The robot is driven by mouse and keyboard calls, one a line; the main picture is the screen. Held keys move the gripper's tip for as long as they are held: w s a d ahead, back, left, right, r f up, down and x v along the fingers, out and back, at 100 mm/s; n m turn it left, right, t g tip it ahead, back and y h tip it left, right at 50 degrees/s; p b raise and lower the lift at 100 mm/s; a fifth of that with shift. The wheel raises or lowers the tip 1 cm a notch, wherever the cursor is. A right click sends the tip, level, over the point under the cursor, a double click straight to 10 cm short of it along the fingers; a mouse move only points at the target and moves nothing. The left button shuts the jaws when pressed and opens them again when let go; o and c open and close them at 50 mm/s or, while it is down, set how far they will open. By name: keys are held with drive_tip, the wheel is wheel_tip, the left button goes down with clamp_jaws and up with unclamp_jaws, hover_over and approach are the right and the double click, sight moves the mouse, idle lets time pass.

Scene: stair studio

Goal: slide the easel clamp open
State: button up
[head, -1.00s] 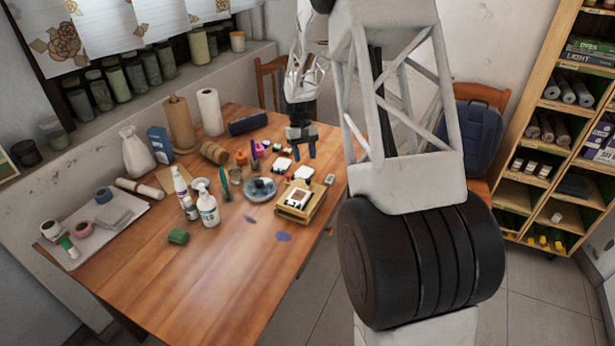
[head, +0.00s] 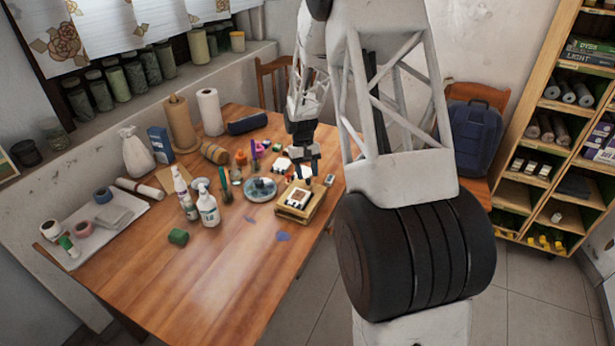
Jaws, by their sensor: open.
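A small wooden easel-like stand (head: 284,213) sits near the right edge of the table, with a white and dark piece (head: 298,198) on top. The stand is small in the head view, and I cannot make out which part of it is the clamp or how far it is open. I cannot tell whether the fingers touch anything.
A round dish (head: 260,189) sits left of the stand. Small pots and white pieces crowd behind. The table's front (head: 205,290) is clear.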

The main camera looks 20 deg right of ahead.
drive_tip(key=shift+x, duration=0.85)
clamp_jaws()
